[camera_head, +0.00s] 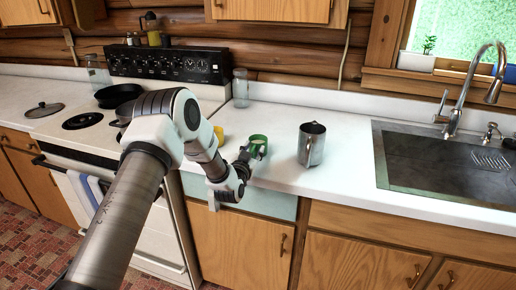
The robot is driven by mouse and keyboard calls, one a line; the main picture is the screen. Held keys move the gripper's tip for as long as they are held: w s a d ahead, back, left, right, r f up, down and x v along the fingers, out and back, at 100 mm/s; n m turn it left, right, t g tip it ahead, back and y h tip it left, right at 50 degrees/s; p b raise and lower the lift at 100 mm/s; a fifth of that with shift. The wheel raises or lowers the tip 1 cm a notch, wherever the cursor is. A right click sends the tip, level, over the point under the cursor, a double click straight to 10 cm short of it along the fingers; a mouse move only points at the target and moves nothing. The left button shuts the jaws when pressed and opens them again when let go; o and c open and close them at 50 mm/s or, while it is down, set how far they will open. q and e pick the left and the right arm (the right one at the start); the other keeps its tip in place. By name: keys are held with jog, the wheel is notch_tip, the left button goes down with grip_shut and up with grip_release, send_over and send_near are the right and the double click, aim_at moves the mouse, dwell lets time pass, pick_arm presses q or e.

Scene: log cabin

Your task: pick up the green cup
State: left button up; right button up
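A small green cup (259,141) stands upright on the white counter, left of a metal pitcher. My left gripper (246,157) reaches it from the left and front, with its dark fingers right at the cup's near left side. The fingers are small and overlap the cup in the picture, so I cannot tell whether they are open or closed on it. My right gripper is not in view.
A metal pitcher (312,145) stands close on the right of the cup, before the sink (432,190). A yellow object (219,134) is partly hidden behind my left arm. A glass jar (240,88) stands at the back. The stove (95,135) is left.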

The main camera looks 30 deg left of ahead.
pick_arm(q)
jog(key=shift+d+r, duration=0.1)
jog(key=shift+d, duration=0.05)
jog(key=c, duration=0.5)
jog(key=shift+s+a, duration=0.2)
grip_shut()
jog(key=shift+r, duration=0.3)
jog(key=r, duration=0.1)
jog(key=r+b, duration=0.1)
jog(key=shift+s+r, duration=0.3)
jog(key=shift+r, duration=0.05)
jog(key=a+r+b+v, duration=0.1)
jog(key=v, duration=1.4)
jog(key=shift+s+a+r, duration=0.25)
jog(key=shift+s+a, duration=0.1)
jog(key=shift+s, duration=0.05)
